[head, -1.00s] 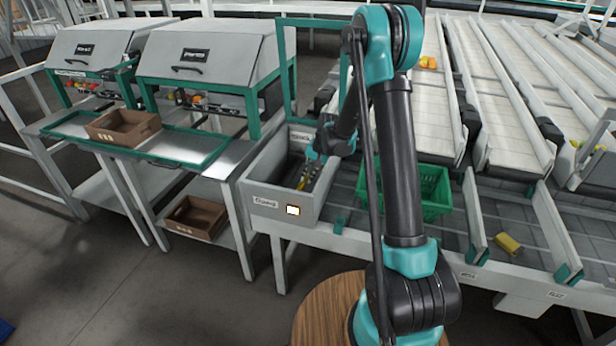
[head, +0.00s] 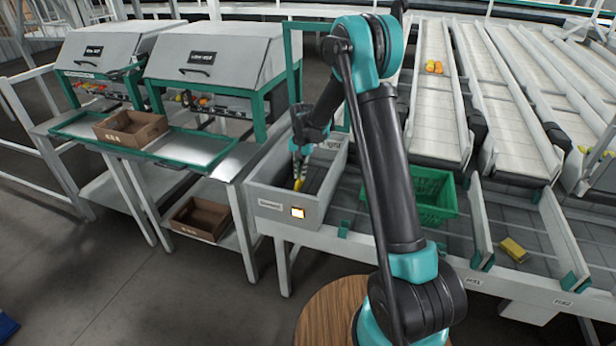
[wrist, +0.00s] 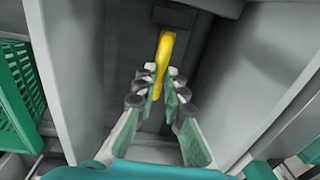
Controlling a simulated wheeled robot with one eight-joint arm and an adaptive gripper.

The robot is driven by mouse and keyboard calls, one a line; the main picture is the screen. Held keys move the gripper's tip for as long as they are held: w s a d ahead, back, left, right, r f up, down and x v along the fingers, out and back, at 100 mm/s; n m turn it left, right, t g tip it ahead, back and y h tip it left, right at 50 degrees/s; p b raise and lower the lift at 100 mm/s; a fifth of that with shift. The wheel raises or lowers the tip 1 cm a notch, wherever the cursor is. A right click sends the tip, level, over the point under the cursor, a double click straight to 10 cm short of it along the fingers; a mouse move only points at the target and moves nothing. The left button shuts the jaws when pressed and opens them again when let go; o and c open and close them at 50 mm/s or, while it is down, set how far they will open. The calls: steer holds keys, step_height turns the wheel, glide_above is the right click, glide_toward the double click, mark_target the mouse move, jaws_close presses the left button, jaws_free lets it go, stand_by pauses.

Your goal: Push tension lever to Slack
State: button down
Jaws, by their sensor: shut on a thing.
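The tension lever is a yellow handle (wrist: 163,55) standing in a slot inside a grey open-topped box (head: 318,217). In the wrist view it runs up from between my fingertips. My gripper (wrist: 158,80) is shut on the lever's lower visible part, inside the box. In the head view my gripper (head: 299,175) reaches down into the box, and a bit of yellow shows at its fingertips. A dark block (wrist: 175,17) sits at the far end of the slot in the wrist view. No Slack marking can be read.
The box's grey walls (wrist: 75,70) stand close on both sides of my gripper. A green crate (head: 432,196) is to the right. A brown carton (head: 130,128) is on the bench at left. A yellow block (head: 513,250) lies on the right lane.

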steer(key=w+a+f+h, duration=0.1)
steer(key=w+a+f, duration=0.1)
steer(key=a, duration=0.7)
steer(key=shift+w, duration=0.4)
steer(key=shift+a+f, duration=0.1)
steer(key=c, duration=2.1)
jaws_free()
steer(key=o, duration=0.6)
steer(key=shift+w+a+f, duration=0.15)
steer(key=shift+a+f, duration=0.15)
steer(key=shift+r, duration=0.1)
steer(key=shift+c, duration=0.2)
steer(key=shift+r, duration=0.1)
steer(key=shift+w+r, duration=0.15)
steer(key=shift+r, duration=3.8)
steer(key=c, duration=0.3)
